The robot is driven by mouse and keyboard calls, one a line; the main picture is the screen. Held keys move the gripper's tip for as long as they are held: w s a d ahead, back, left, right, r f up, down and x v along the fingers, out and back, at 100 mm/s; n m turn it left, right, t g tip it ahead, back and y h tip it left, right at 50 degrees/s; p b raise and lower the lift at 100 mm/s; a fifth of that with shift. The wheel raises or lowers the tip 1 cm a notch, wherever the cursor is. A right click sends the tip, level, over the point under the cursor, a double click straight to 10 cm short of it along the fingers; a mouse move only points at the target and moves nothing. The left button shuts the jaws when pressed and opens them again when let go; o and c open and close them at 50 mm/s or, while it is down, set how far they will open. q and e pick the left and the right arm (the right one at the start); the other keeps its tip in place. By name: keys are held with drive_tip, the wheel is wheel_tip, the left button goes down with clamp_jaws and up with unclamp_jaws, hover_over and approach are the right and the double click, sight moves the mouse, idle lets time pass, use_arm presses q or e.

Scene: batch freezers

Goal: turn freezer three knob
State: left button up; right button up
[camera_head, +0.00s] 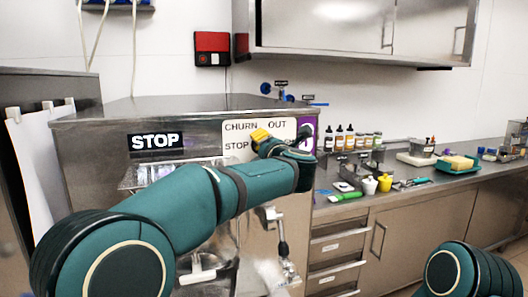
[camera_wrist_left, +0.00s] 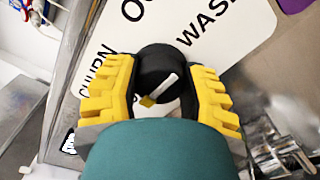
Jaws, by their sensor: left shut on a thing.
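A black round knob (camera_wrist_left: 157,62) with a white bar across its face sits on a white label plate (camera_head: 232,130) on the front of a steel freezer (camera_head: 88,150). In the left wrist view the plate (camera_wrist_left: 250,22) reads CHURN, OU and WASH around the knob. The bar slants up to the right; which label it marks I cannot tell. My left gripper (camera_wrist_left: 160,70) has a yellow finger on each side of the knob and is shut on it. In the head view the gripper (camera_head: 262,139) shows at the plate, and the knob is hidden. My right gripper is out of view.
A display (camera_head: 156,141) on the freezer reads STOP. A spout and handle (camera_head: 280,235) hang below the plate. A wall cabinet hangs above.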

use_arm(q)
drive_tip(key=shift+r, duration=0.25)
drive_tip(key=o, duration=1.2)
drive_tip(key=shift+o, duration=0.2)
drive_tip(key=shift+f, duration=0.15)
drive_tip(key=v, duration=1.2)
